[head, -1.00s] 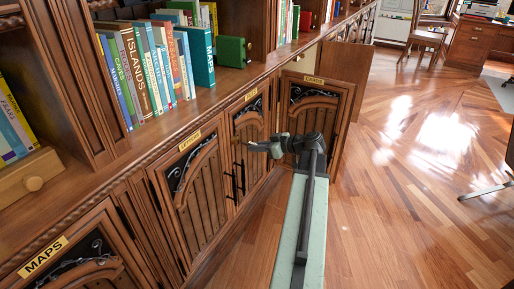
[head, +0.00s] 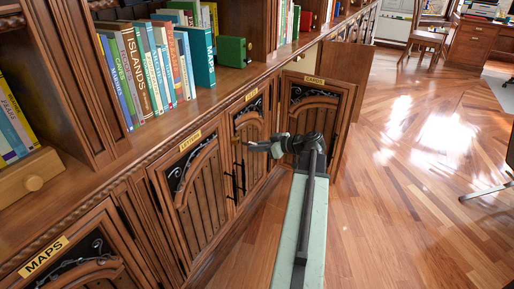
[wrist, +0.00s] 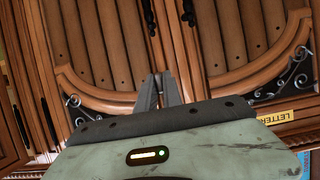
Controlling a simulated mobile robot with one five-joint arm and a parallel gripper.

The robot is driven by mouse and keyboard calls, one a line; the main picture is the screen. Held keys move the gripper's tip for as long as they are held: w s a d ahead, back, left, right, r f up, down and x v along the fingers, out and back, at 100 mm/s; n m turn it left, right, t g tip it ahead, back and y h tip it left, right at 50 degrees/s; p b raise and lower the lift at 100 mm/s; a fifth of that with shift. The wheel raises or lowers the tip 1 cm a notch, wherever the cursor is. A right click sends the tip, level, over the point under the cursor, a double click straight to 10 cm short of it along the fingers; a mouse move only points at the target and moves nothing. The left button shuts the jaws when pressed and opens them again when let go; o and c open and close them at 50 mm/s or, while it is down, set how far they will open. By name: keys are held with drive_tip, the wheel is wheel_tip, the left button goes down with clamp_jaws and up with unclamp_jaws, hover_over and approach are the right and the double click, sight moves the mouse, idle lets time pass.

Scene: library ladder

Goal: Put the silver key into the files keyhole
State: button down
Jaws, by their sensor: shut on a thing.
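My gripper (head: 252,147) reaches left from my arm in the head view, in front of the narrow arched door in the middle of the cabinet row. In the wrist view its two fingers (wrist: 158,92) are close together, pointing at the wooden doors. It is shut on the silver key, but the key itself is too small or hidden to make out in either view. The middle door (head: 250,122) carries a small brass label (head: 251,95) that I cannot read clearly. No keyhole can be made out for certain, and I cannot tell whether the key touches the door.
The LETTERS door (head: 190,185) is shut, left of the middle door; its label (wrist: 288,117) shows upside down in the wrist view. The MAPS door (head: 90,260) is nearest. A labelled door (head: 317,110) at right stands ajar or open. Open floor (head: 410,190) lies to the right.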

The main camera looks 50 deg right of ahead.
sight(249, 144)
drive_tip(key=shift+w+a, duration=0.25)
drive_tip(key=shift+w, duration=0.6)
drive_tip(key=shift+w+a, duration=0.2)
drive_tip(key=shift+w, duration=0.6)
drive_tip(key=c, duration=1.4)
unclamp_jaws()
drive_tip(key=p+v, duration=0.3)
drive_tip(key=v, duration=0.4)
drive_tip(key=shift+r, duration=0.15)
drive_tip(key=shift+s+d, duration=0.1)
drive_tip(key=shift+s, duration=0.2)
